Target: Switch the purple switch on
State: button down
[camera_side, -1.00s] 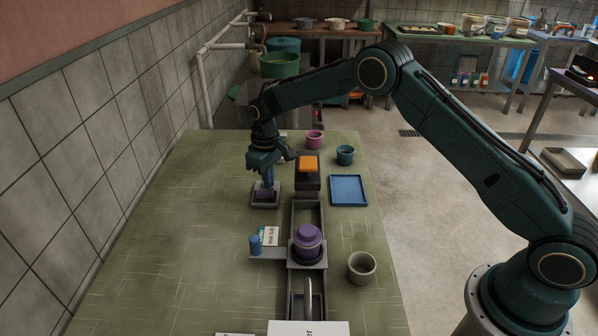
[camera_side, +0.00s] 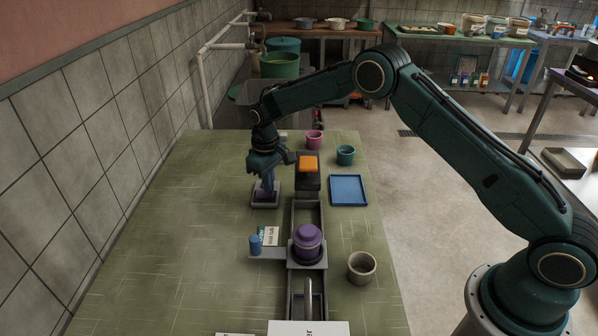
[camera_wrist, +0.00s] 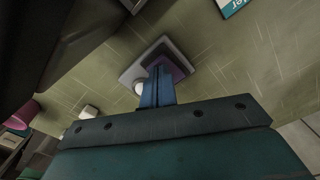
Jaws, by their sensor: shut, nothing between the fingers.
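The purple switch (camera_side: 262,196) sits in a grey base (camera_side: 266,204) on the green table, left of the grey track. In the wrist view the purple switch (camera_wrist: 181,68) is partly hidden behind my fingers, with a pale round spot beside it on the base. My gripper (camera_side: 267,183) points down with its blue fingers shut and empty, right at the switch. It also shows in the wrist view (camera_wrist: 158,80). The fingertips overlap the purple part; I cannot tell whether they touch it.
Right of the switch stands an orange-topped block (camera_side: 308,165) on the track line. A blue tray (camera_side: 348,190), teal cup (camera_side: 345,155) and pink cup (camera_side: 314,140) lie nearby. A purple lidded pot (camera_side: 307,241) stands nearer on the track. The table's left part is clear.

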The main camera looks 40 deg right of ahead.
jog(key=shift+f, duration=0.45)
dwell(0.5)
jog(key=shift+r, duration=0.1)
jog(key=shift+r, duration=3.45)
jog(key=shift+r, duration=0.1)
jog(key=s+d+r+m+t, duration=0.1)
jog(key=s+d+r+t, duration=0.25)
jog(key=s+r, duration=1.55)
jog(key=s+d+r+m+t, duration=0.2)
jog(key=s, duration=2)
jog(key=shift+s+d, duration=0.15)
jog(key=shift+s, duration=0.2)
